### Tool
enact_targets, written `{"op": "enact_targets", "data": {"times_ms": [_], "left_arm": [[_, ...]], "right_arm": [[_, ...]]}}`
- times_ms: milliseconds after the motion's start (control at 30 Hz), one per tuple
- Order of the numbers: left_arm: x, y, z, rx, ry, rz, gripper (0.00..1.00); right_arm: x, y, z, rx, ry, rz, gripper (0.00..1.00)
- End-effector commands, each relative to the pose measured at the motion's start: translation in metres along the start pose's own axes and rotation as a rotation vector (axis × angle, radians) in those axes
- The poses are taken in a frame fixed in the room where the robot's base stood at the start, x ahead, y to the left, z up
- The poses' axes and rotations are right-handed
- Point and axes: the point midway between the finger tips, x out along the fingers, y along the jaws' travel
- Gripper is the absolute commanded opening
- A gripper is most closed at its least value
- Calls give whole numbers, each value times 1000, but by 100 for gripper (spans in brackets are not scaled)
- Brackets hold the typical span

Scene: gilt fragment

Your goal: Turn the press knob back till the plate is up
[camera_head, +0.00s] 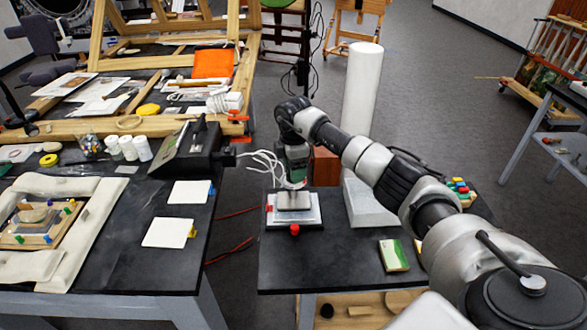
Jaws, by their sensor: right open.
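The small press stands on the dark right-hand table. Its pale base (312,218) bears a grey plate (294,206), and a red knob-like part (294,230) shows at its front edge. Another small red part (268,208) is at its left side. My right arm reaches in from the lower right and bends down behind and over the press. My right gripper (293,183) is open, just above the plate. The gripper hides the press's upper part, so I cannot tell whether it touches the knob or how high the plate is. My left gripper is not in view.
A white cylinder (362,90) on a pale block (366,205) and a reddish-brown box (324,167) stand close to my right forearm. White cables (268,162) hang left of the gripper. A green-and-white block (394,256) lies front right. The table's front left is clear.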

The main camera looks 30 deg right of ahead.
Motion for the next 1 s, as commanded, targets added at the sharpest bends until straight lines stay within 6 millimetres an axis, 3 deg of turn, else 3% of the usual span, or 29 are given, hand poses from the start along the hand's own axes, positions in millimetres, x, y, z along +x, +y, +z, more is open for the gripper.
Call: {"op": "enact_targets", "data": {"times_ms": [200,500,800,1000], "left_arm": [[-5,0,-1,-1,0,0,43],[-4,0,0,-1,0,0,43],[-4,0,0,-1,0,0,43],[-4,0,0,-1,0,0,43]], "right_arm": [[18,0,-1,0,1,-2,68],[20,0,-1,-1,2,0,66],[20,0,-1,-1,2,0,20],[20,0,-1,-11,2,1,18]]}}
